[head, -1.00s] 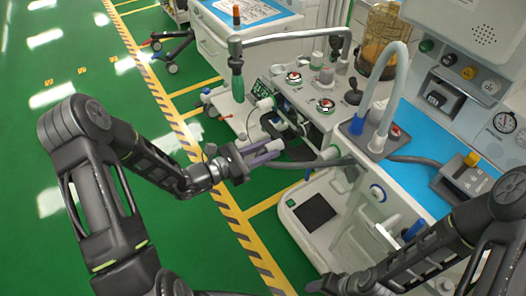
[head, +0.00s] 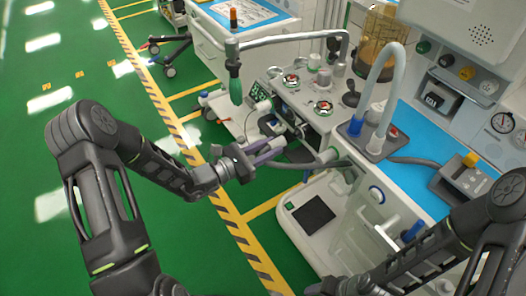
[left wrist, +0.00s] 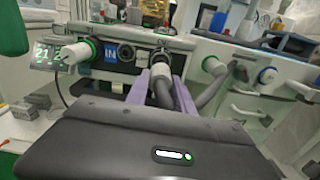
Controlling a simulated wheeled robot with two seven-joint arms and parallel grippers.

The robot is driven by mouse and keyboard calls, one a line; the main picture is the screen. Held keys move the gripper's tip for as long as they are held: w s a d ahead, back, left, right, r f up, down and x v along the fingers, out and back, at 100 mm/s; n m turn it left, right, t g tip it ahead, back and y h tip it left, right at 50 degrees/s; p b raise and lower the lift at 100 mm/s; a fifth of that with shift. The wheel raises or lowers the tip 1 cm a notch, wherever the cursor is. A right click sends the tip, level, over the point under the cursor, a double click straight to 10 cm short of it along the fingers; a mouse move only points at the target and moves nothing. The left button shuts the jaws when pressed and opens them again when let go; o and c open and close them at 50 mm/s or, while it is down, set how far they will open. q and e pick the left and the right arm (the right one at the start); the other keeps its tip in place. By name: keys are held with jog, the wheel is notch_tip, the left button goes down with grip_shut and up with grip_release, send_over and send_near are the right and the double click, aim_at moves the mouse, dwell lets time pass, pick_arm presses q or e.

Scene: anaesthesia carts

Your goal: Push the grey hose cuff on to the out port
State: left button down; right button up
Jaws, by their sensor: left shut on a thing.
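My left gripper (head: 281,146) has purple fingers, and they are shut on the grey hose cuff (left wrist: 161,73). In the left wrist view the cuff is pale and ring-like, and its open end points away from me toward the machine's front panel (left wrist: 112,68). A white port with a green ring (left wrist: 76,54) sticks out to the left of the cuff. Another green-ringed fitting (left wrist: 213,66) is to the right. The panel directly behind the cuff is partly hidden, so I cannot tell whether the cuff touches a port. My right gripper is not in view; only its arm shows at lower right.
A dark grey hose (left wrist: 208,96) curves beside the fingers on the right. A blue worktop (head: 430,130) is to the right. Green floor (head: 150,235) lies open at left.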

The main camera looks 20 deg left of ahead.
aim_at(285, 141)
pick_arm(q)
jog(key=shift+x, duration=1.4)
jog(key=shift+b+x, duration=0.55)
jog(key=shift+x, duration=0.8)
dwell(0.5)
jog(key=c, duration=1)
grip_release()
jog(key=v, duration=0.7)
jog(key=shift+s+a, duration=0.2)
jog(key=shift+s, duration=0.15)
